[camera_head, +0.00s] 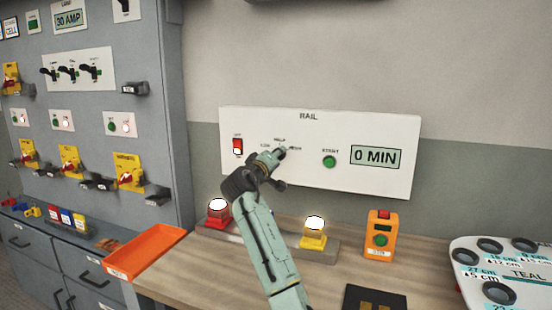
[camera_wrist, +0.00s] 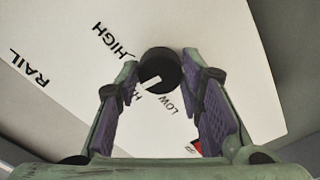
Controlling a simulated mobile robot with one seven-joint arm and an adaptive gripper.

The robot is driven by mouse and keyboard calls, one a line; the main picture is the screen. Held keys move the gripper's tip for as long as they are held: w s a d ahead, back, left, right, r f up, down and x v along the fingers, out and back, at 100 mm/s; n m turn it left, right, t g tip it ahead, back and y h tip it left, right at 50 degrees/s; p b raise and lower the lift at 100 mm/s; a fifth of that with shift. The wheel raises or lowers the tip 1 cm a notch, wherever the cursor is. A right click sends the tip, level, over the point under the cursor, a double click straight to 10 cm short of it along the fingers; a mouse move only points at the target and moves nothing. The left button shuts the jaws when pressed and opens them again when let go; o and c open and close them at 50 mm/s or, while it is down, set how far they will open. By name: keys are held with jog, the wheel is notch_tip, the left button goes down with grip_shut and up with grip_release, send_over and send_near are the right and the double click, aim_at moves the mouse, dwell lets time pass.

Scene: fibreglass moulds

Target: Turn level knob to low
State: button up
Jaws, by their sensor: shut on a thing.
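The level knob (camera_wrist: 161,66) is a round black knob on the white RAIL panel (camera_head: 210,170). In the wrist view its white pointer mark is turned toward the lower left, roughly at the partly hidden middle label; LOW lies below it and HIGH at the upper left. My gripper (camera_wrist: 160,68) has its fingertips on either side of the knob and is shut on it.
On the panel are a red switch (camera_head: 238,146), a green start button (camera_head: 330,162) and a 0 MIN display (camera_head: 376,157). Below, the bench holds a red lamp (camera_head: 218,210), a yellow lamp (camera_head: 314,232), an orange button box (camera_head: 380,238) and an orange tray (camera_head: 146,250).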

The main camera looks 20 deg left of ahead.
jog(key=n, duration=1.3)
jog(key=shift+r, duration=0.15)
jog(key=shift+n, duration=0.3)
jog(key=o, duration=1.2)
jog(key=shift+c, duration=0.2)
jog(key=shift+s, duration=0.1)
jog(key=s, duration=1.1)
jog(key=shift+s+a, duration=0.2)
jog(key=shift+s, duration=0.2)
